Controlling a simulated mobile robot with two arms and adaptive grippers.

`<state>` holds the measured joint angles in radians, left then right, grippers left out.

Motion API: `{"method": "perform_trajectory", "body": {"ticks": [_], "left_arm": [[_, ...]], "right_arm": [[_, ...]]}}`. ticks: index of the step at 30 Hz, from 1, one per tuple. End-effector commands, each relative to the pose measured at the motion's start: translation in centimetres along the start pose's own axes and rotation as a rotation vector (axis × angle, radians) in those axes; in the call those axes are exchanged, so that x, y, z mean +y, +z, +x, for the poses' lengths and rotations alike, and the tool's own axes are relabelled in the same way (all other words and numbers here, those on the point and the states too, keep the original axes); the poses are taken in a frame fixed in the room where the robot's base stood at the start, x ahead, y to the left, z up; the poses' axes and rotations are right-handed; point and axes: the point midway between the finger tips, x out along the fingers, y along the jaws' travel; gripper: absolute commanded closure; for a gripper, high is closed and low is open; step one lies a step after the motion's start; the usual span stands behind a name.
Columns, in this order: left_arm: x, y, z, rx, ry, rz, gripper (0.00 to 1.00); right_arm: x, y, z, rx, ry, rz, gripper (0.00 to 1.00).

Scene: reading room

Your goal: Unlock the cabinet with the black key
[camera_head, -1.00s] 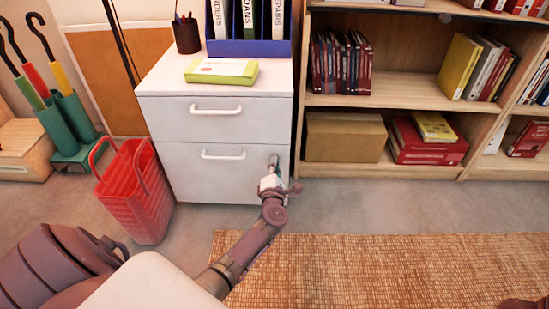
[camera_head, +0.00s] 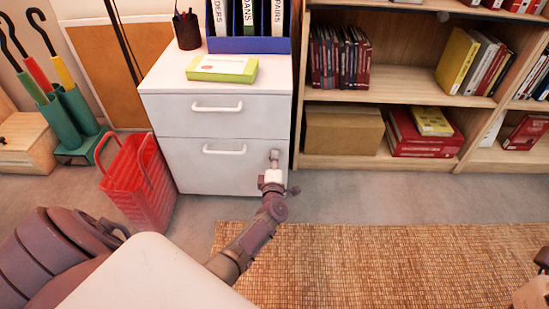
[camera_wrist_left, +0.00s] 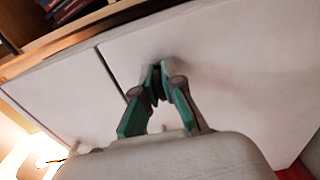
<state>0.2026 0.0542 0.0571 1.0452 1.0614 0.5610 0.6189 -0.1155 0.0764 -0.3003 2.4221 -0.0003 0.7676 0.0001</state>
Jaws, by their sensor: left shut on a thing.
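The white cabinet (camera_head: 215,172) has two drawers with white bar handles and stands ahead of me, left of the bookshelf. My left gripper (camera_head: 275,156) is at the right side of its lower drawer front, right of the lower handle. In the left wrist view its teal-padded fingers (camera_wrist_left: 158,76) are shut close together, with the tips at the white front. A dark bit shows between them, which fits the black key, but the key's shape and the lock are hidden by the fingers. I cannot tell how deep the key sits. My right gripper is not clearly in view.
A red basket (camera_head: 140,185) stands left of the cabinet, near my left arm. A yellow-green box (camera_head: 222,68), a pen cup (camera_head: 187,30) and a blue binder holder (camera_head: 249,46) are on top. A wooden bookshelf (camera_head: 390,98) stands right. A woven mat (camera_head: 390,265) covers open floor.

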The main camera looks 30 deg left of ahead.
Motion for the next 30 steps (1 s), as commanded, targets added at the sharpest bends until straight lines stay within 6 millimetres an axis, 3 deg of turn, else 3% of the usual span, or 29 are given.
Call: {"method": "perform_trajectory", "body": {"ticks": [11,12,16,25,30], "left_arm": [[0.0,0.2,0.0,-0.004,0.000,0.005,1.00],[0.0,0.2,0.0,-0.004,0.000,0.005,0.86],[0.0,0.1,0.0,-0.003,0.000,0.004,0.67],[0.0,0.1,-0.1,-0.001,0.000,0.003,0.67],[-0.1,0.1,-2.1,-0.002,-0.002,0.002,0.67]], "right_arm": [[0.0,0.0,0.0,-0.001,0.000,0.000,0.60],[0.0,0.0,0.0,-0.001,0.000,0.001,0.60],[0.0,0.0,0.0,-0.001,0.000,0.000,0.60],[0.0,0.1,-0.1,-0.007,-0.003,-0.001,0.60],[0.0,0.0,-0.1,-0.005,-0.002,0.000,0.60]]}}
